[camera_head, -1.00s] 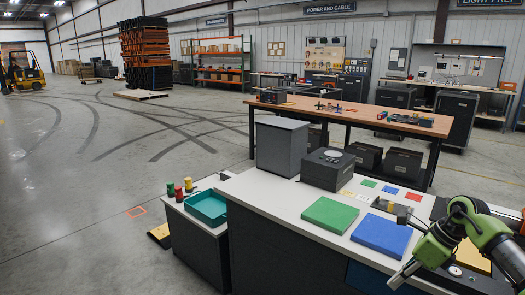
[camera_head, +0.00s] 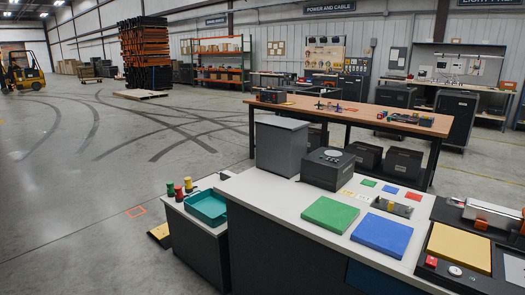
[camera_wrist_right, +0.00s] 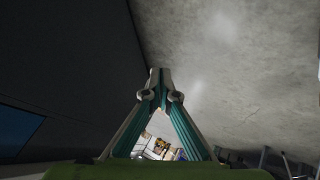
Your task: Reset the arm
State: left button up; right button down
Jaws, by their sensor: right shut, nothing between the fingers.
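My right gripper (camera_wrist_right: 160,75) shows in the right wrist view with its teal-lined fingers meeting at the tips. It is shut and holds nothing. Grey floor (camera_wrist_right: 240,60) lies on the right of that view and a dark surface (camera_wrist_right: 70,60) on the left. Neither arm shows in the head view now, and my left gripper is in no frame.
The white counter (camera_head: 275,195) carries a green pad (camera_head: 330,214), a blue pad (camera_head: 382,234), a yellow pad (camera_head: 459,247) and a dark box (camera_head: 327,169). A teal tray (camera_head: 206,207) sits on a lower cabinet. The floor at left (camera_head: 80,200) is open.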

jog(key=s+a+f+m+g, duration=0.1)
jog(key=s+f+m+g, duration=0.1)
jog(key=s, duration=0.8)
jog(key=s+a+f+m+g+h, duration=0.1)
jog(key=s+f+m+g, duration=0.2)
jog(key=s, duration=0.8)
jog(key=s+a+f+m+g, duration=0.1)
jog(key=s+f, duration=0.4)
jog(key=s, duration=0.6)
jog(key=shift+f+m+g, duration=0.15)
jog(key=shift+m+g, duration=0.55)
jog(key=shift+a, duration=0.1)
